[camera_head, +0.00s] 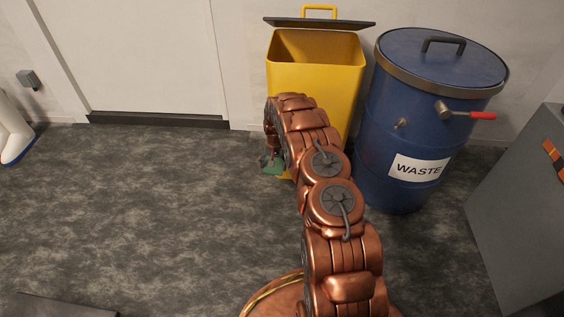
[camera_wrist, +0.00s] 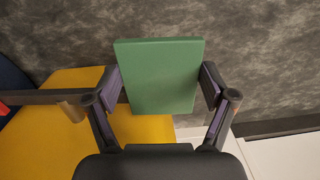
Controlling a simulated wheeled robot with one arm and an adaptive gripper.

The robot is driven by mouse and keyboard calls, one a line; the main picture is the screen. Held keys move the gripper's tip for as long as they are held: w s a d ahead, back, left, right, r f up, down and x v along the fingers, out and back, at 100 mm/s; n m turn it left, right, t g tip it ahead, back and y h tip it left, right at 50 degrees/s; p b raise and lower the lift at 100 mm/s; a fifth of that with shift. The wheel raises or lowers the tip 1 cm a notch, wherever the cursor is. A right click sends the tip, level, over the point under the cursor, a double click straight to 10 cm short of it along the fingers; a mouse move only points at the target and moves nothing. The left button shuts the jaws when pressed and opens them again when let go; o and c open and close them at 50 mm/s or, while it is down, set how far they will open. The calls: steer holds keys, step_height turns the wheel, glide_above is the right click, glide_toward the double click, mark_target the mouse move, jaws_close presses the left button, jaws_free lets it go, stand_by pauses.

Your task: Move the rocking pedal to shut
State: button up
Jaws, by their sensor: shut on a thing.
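The green pedal (camera_wrist: 158,75) is a flat block in the middle of the wrist view. My gripper (camera_wrist: 161,88) has one finger on each side of it and is shut on it. In the head view a bit of the green pedal (camera_head: 270,167) shows low at the left front of the yellow bin (camera_head: 315,80), and my arm hides most of my gripper there. The bin's dark lid (camera_head: 345,23), with a yellow handle, stands raised at the back, and the bin's mouth is open. The yellow bin also shows in the wrist view (camera_wrist: 30,135).
A blue waste drum (camera_head: 385,150) with a red-handled clamp (camera_head: 460,113) stands close to the bin's right. A grey cabinet (camera_head: 530,210) is at the far right. The grey floor (camera_head: 140,200) to the left is mostly clear, before a white door (camera_head: 130,55).

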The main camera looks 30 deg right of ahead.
steer(key=shift+s+d+r+p, duration=0.15)
steer(key=shift+r+p, duration=0.1)
steer(key=shift+r, duration=0.2)
steer(key=shift+s+d+r+p, duration=0.1)
steer(key=shift+s+r+p, duration=0.1)
steer(key=shift+r, duration=0.3)
jaws_close()
steer(key=shift+s+d+f, duration=0.2)
steer(key=shift+s+d, duration=0.05)
steer(key=o, duration=1.1)
jaws_free()
steer(key=shift+s+d+f, duration=0.1)
steer(key=shift+d, duration=0.05)
steer(key=shift+c, duration=0.2)
steer(key=o, duration=0.5)
steer(key=shift+c, duration=0.2)
steer(key=shift+w+a+r, duration=0.15)
steer(key=shift+r, duration=0.25)
steer(key=shift+w+a+r, duration=0.1)
steer(key=shift+w+r, duration=0.05)
steer(key=shift+r, duration=0.2)
step_height(320, 180, up, 11)
steer(key=shift+s+d+f, duration=0.15)
steer(key=shift+s+d, duration=0.1)
steer(key=shift+d, duration=0.2)
